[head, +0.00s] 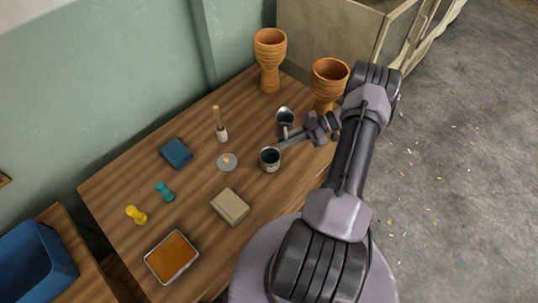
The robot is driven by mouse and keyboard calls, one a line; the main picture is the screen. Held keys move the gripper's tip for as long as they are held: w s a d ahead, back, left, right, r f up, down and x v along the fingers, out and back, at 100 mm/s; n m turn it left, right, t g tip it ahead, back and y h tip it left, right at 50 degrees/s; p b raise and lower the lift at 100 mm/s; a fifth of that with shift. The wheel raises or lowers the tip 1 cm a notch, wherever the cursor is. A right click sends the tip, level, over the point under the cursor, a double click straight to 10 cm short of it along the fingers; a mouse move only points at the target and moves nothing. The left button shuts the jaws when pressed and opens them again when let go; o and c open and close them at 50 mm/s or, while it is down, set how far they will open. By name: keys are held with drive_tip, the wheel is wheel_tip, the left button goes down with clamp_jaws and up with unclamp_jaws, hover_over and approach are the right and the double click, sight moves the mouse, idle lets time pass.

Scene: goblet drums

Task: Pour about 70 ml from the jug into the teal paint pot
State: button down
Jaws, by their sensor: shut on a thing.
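The jug (285,116) is a small silvery metal vessel with a dark inside, in the head view right of the middle of the table. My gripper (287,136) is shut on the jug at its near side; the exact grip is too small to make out. The jug looks roughly upright, and whether it is clear of the table I cannot tell. The teal paint pot (269,164) is a small grey tin with dark teal inside. It stands upright on the table, just nearer and slightly left of the jug and gripper, apart from the jug. No stream of liquid shows.
Two orange goblet drums (269,62) stand at the table's far end, one close behind my arm. A brush in a white holder (222,135), a small dish (227,162), a blue block (176,153), a beige block (230,207) and an orange-filled tray (172,257) lie left.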

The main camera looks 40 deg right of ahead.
drive_tip(key=n+h+p, duration=0.1)
drive_tip(key=h+p, duration=0.1)
drive_tip(key=h, duration=0.1)
drive_tip(key=a+r+n+t+h+p, duration=0.1)
drive_tip(key=n+h+p, duration=0.1)
drive_tip(key=h+p, duration=0.1)
drive_tip(key=a+n+h+p, duration=0.1)
drive_tip(key=n+h+p, duration=0.1)
drive_tip(key=h+p, duration=0.1)
drive_tip(key=shift+s+r+t, duration=0.15)
drive_tip(key=shift+s+t, duration=0.15)
drive_tip(key=shift+t, duration=0.1)
idle(0.6)
drive_tip(key=shift+d+r+b, duration=0.1)
drive_tip(key=shift+d+b, duration=0.05)
drive_tip(key=shift+b, duration=0.15)
drive_tip(key=b, duration=0.1)
drive_tip(key=h+b, duration=0.1)
drive_tip(key=b, duration=0.1)
drive_tip(key=shift+d+f+n+t, duration=0.15)
drive_tip(key=shift+f+n+t, duration=0.15)
drive_tip(key=shift+f+n, duration=0.1)
drive_tip(key=h+b, duration=0.1)
drive_tip(key=b, duration=0.1)
drive_tip(key=shift+w+d+b, duration=0.1)
drive_tip(key=shift+d+b, duration=0.05)
drive_tip(key=shift+b, duration=0.2)
